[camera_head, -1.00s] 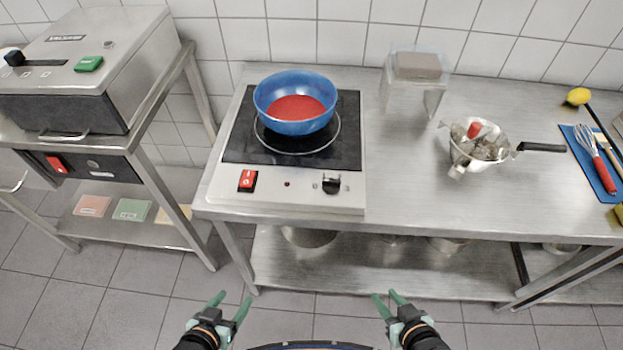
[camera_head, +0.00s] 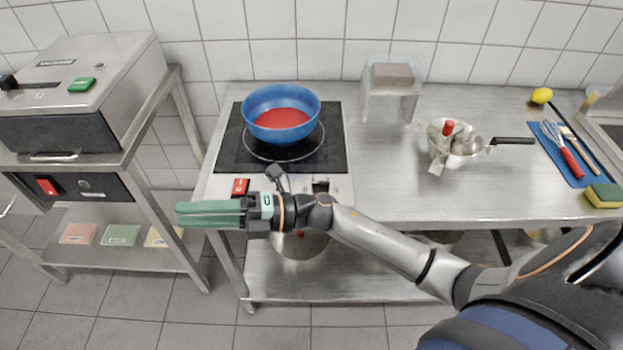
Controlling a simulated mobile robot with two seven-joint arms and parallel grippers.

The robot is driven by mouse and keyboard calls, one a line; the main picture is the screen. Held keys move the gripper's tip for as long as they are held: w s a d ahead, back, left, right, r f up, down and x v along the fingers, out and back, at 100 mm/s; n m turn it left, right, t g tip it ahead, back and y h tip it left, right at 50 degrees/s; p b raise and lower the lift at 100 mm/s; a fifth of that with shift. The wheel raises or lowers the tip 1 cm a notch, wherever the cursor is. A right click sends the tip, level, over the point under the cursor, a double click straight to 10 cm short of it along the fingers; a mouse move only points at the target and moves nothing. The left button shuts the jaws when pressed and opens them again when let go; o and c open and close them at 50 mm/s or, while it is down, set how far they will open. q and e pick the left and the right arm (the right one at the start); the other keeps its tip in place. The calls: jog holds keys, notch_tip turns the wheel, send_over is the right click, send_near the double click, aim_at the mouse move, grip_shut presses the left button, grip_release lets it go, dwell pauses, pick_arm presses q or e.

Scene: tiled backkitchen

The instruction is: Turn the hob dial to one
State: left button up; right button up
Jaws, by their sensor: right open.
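The hob (camera_head: 339,150) is a steel unit with a black top, standing on the steel table. Its black dial (camera_head: 320,185) is on the front panel, right of a red switch (camera_head: 240,187). My right arm partly covers the panel just below the dial. My right gripper (camera_head: 182,214) has green fingers that point left. It is in front of the hob's left front corner, past the red switch and apart from the dial. The fingers overlap in this view; the gripper is open and nothing shows between them. My left gripper is out of view. The dial's marking cannot be read.
A blue bowl (camera_head: 258,99) with red contents sits on the hob. A strainer pan (camera_head: 462,160) with several items stands to the right, its black handle pointing right. A steel stand (camera_head: 375,105) is at the back. A steel appliance (camera_head: 110,88) stands on the left.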

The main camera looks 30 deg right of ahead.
jog(key=s+f+n+g+h, duration=0.1)
jog(key=f+n+g+h, duration=0.15)
jog(key=n+g, duration=0.55)
notch_tip(320, 180, up, 3)
jog(key=n+t+h, duration=0.1)
jog(key=n+h, duration=0.5)
jog(key=h, duration=1.1)
send_over(321, 182)
jog(key=shift+n, duration=0.3)
notch_tip(321, 182, down, 13)
jog(key=shift+r, duration=0.1)
jog(key=shift+c, duration=0.3)
grip_shut()
